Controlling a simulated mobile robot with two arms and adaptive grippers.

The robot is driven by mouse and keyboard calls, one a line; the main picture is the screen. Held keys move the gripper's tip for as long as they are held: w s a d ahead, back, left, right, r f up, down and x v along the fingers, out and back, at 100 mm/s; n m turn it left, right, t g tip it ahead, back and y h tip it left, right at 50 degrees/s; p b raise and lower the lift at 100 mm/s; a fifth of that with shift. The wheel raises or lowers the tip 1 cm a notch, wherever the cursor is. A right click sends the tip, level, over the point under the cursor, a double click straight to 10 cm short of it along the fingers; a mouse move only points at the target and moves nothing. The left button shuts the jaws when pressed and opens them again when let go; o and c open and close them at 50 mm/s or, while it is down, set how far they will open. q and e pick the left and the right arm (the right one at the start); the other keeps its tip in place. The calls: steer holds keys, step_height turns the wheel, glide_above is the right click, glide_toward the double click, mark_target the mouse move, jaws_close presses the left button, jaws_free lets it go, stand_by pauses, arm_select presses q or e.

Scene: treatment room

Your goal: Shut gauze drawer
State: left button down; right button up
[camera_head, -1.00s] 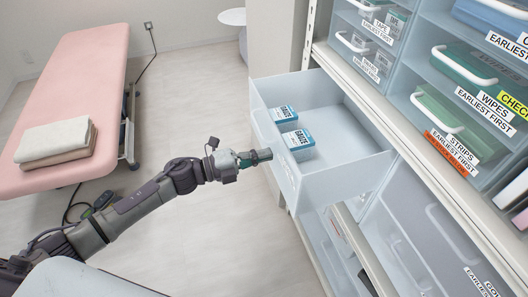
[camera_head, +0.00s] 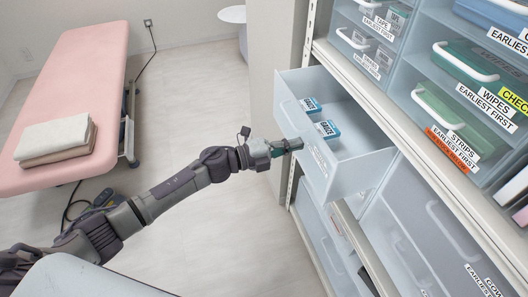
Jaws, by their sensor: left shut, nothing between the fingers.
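The gauze drawer (camera_head: 361,165) is a pale see-through bin pulled partly out of the shelf unit, in the middle right of the head view. Two blue and white gauze boxes lie in it, one farther back (camera_head: 310,105) and one nearer (camera_head: 327,129). My left gripper (camera_head: 297,144) is shut and empty, with its fingertips at the drawer's front face. I cannot tell for certain that they touch it. The drawer's handle does not show clearly. My right gripper is not in view.
Closed bins (camera_head: 440,119) fill the upper shelves at the right. More clear bins (camera_head: 420,235) stand below the drawer. A pink treatment bed (camera_head: 85,75) with folded towels (camera_head: 55,138) stands at the left. The floor (camera_head: 200,100) between bed and shelves is open.

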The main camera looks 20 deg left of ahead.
arm_select(q)
steer(key=b+x, duration=0.3)
steer(key=x, duration=1.2)
steer(key=shift+f+b, duration=0.1)
steer(key=shift+b, duration=0.25)
steer(key=shift+w+d, duration=0.4)
steer(key=shift+d, duration=0.1)
steer(key=shift+r, duration=0.3)
steer(key=shift+r, duration=0.15)
